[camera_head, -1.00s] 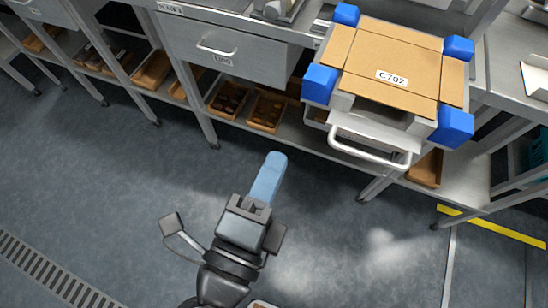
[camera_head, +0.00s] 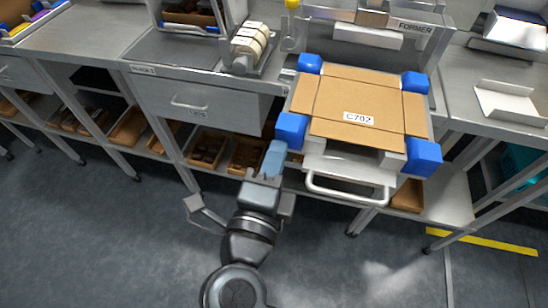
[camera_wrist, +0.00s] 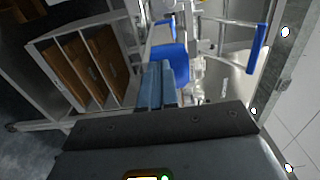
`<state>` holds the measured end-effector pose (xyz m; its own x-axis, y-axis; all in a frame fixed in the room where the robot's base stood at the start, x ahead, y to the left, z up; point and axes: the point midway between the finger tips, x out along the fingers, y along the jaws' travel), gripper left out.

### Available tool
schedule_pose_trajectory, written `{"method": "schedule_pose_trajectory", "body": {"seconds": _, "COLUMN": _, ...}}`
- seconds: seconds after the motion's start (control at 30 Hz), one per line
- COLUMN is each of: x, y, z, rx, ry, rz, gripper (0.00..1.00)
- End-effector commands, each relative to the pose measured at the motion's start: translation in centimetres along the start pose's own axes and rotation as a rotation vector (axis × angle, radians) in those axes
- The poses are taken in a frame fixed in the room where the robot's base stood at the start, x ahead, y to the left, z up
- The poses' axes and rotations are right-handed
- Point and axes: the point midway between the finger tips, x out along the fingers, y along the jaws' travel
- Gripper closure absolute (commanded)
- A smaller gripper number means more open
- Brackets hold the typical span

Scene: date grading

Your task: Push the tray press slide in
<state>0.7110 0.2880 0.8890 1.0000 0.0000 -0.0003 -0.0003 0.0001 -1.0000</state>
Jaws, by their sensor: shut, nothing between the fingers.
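The tray press slide (camera_head: 346,188) shows in the head view as a pale front with a white bar handle, sticking out toward me below the cardboard piece (camera_head: 330,92) labelled C702. Blue corner blocks (camera_head: 292,130) surround the cardboard. My gripper (camera_head: 272,158) is shut and empty, its blue fingers just left of the slide's handle and below the front-left blue block. I cannot tell whether they touch anything. In the wrist view the blue fingers (camera_wrist: 156,84) are together, with a blue block (camera_wrist: 168,62) behind them.
A closed drawer (camera_head: 195,103) is left of the press. Brown trays (camera_head: 207,148) lie on the shelf below the bench. A yellow floor line (camera_head: 480,242) runs at the right. The floor in front is clear.

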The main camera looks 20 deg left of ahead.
Motion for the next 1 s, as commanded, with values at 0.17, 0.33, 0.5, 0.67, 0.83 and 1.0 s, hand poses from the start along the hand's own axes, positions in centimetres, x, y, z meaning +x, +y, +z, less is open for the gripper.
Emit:
{"method": "schedule_pose_trajectory", "body": {"seconds": 0.17, "x": 0.3, "y": -0.1, "z": 0.0, "rx": -0.001, "ry": 0.001, "rz": 0.000, "gripper": 1.00}}
{"method": "schedule_pose_trajectory", "body": {"seconds": 0.33, "x": 3.6, "y": -0.7, "z": 0.0, "rx": -0.002, "ry": 0.006, "rz": -0.001, "gripper": 1.00}}
{"method": "schedule_pose_trajectory", "body": {"seconds": 0.5, "x": 8.5, "y": -0.6, "z": -0.1, "rx": -0.001, "ry": 0.005, "rz": -0.001, "gripper": 1.00}}
{"method": "schedule_pose_trajectory", "body": {"seconds": 0.67, "x": 11.9, "y": -0.3, "z": 0.0, "rx": 0.000, "ry": 0.003, "rz": -0.001, "gripper": 1.00}}
{"method": "schedule_pose_trajectory", "body": {"seconds": 0.83, "x": 13.3, "y": 0.0, "z": -0.1, "rx": 0.000, "ry": 0.001, "rz": 0.000, "gripper": 1.00}}
{"method": "schedule_pose_trajectory", "body": {"seconds": 1.0, "x": 13.4, "y": 0.1, "z": 0.0, "rx": 0.000, "ry": 0.000, "rz": 0.000, "gripper": 1.00}}
